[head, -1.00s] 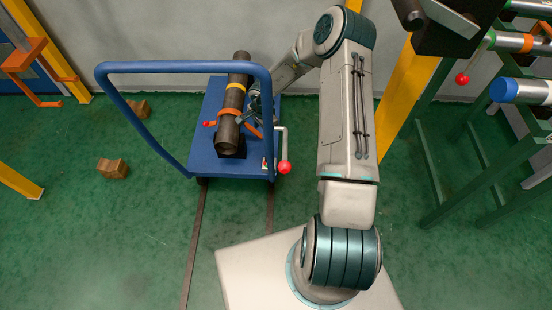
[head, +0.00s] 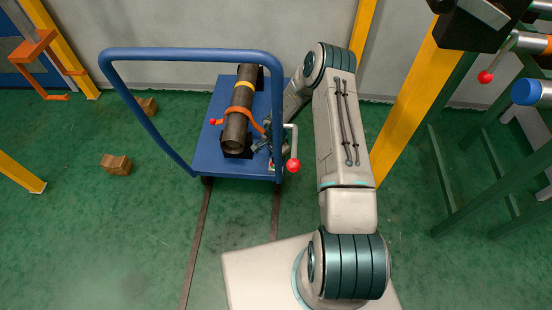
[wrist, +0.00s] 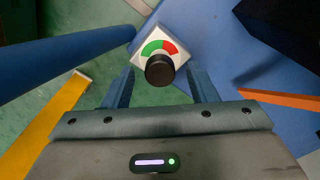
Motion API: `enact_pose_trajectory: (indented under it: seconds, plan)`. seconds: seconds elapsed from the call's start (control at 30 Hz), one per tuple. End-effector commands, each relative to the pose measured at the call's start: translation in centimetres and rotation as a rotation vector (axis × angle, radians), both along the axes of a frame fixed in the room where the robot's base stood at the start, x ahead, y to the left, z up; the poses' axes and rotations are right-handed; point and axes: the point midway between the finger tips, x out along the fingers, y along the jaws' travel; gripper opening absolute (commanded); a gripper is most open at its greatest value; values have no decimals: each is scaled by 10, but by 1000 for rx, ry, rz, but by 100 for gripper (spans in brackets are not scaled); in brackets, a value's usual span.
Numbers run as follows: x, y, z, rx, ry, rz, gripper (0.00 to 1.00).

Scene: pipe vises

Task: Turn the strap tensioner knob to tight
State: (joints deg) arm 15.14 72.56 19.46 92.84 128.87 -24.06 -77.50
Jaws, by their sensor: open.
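The black round knob (wrist: 160,69) sits on a pale square plate (wrist: 143,42) with a green arc on the left and a red arc on the right. No pointer shows clearly on the knob. My gripper (wrist: 161,80) is open in the wrist view, one finger on each side of the knob, with gaps to both sides. In the head view my gripper (head: 266,144) is small and partly hidden near the right edge of the blue cart (head: 208,152). An orange strap (head: 239,110) crosses the dark pipe (head: 237,130) on the cart.
A crank with a red ball (head: 293,165) stands at the cart's right edge. The cart's blue handle rail (head: 190,52) arches over it and shows close by in the wrist view (wrist: 70,58). Yellow posts (head: 405,100) and a green rack (head: 480,150) stand at right.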

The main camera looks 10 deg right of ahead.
Motion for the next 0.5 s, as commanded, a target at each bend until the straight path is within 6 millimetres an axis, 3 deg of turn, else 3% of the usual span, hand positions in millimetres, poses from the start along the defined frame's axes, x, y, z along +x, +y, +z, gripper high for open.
enact_pose_trajectory:
  seconds: [0.33,0.37,0.5]
  plan:
    - [0,-1,-4,0,-1,0,52]
    - [0,-1,-4,0,-1,0,47]
    - [0,0,-4,0,-1,0,8]
